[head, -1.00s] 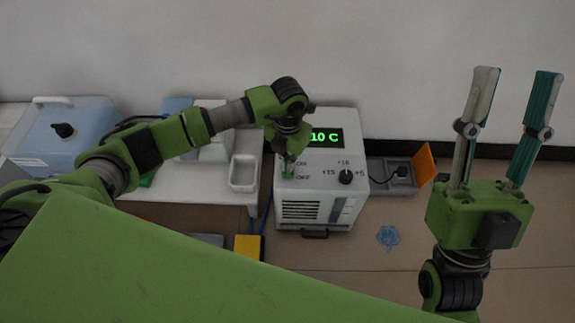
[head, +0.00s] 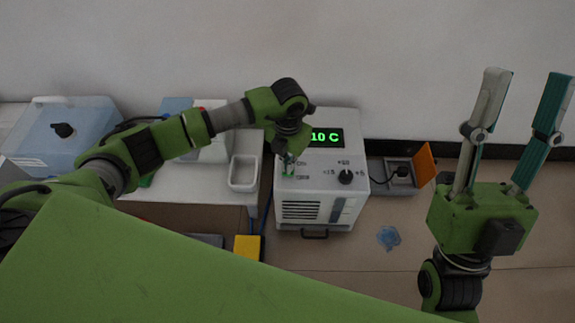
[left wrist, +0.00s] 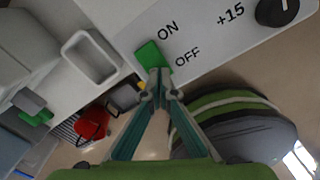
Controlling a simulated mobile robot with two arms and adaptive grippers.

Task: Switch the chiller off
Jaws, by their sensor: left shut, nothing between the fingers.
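The chiller (head: 318,190) is a white box on the floor, its display (head: 326,138) lit green with "10 C". Its top panel has a black knob (head: 346,177) and a green switch, marked ON and OFF, seen in the left wrist view (left wrist: 151,55). My left gripper (head: 287,164) is over the switch, shut and empty. In the left wrist view its fingertips (left wrist: 158,83) are at the switch's lower edge and hide part of it; whether they touch it I cannot tell. My right gripper (head: 528,75) is open and empty, raised right of the chiller.
A grey box with an orange flap (head: 425,163) is right of the chiller. A blue item (head: 388,238) lies on the otherwise fairly clear floor.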

